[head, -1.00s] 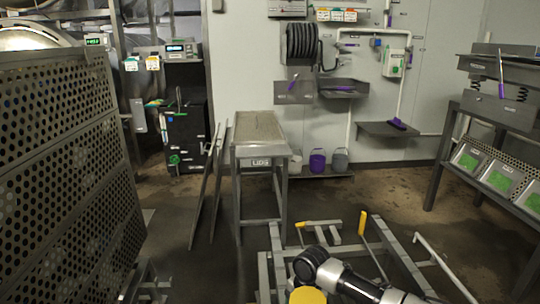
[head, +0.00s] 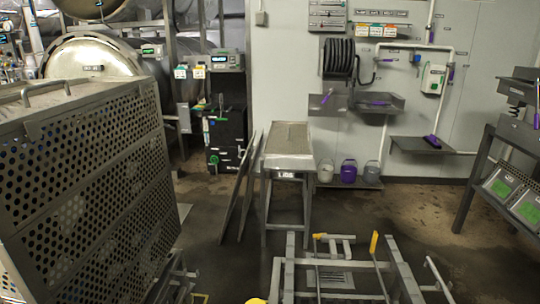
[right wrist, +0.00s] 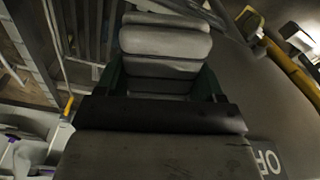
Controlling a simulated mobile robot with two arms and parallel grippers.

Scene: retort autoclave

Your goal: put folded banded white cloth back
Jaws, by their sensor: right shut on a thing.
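The folded banded white cloth (right wrist: 165,42) shows in the right wrist view as pale grey, rounded layers, in shade. A dark band (right wrist: 160,114) crosses in front of it, and another pale grey surface fills the bottom of the picture. My right gripper (right wrist: 160,85) is shut on the cloth, with dark green parts at its left and right sides. The cloth does not show in the head view, and neither does my right gripper. My left gripper is in neither view.
A perforated metal crate (head: 90,180) fills the left of the head view, before a round autoclave door (head: 92,62). A narrow table marked LIDS (head: 288,148) stands in the middle. A metal frame (head: 345,270) is low in front. Buckets (head: 348,172) stand by the wall.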

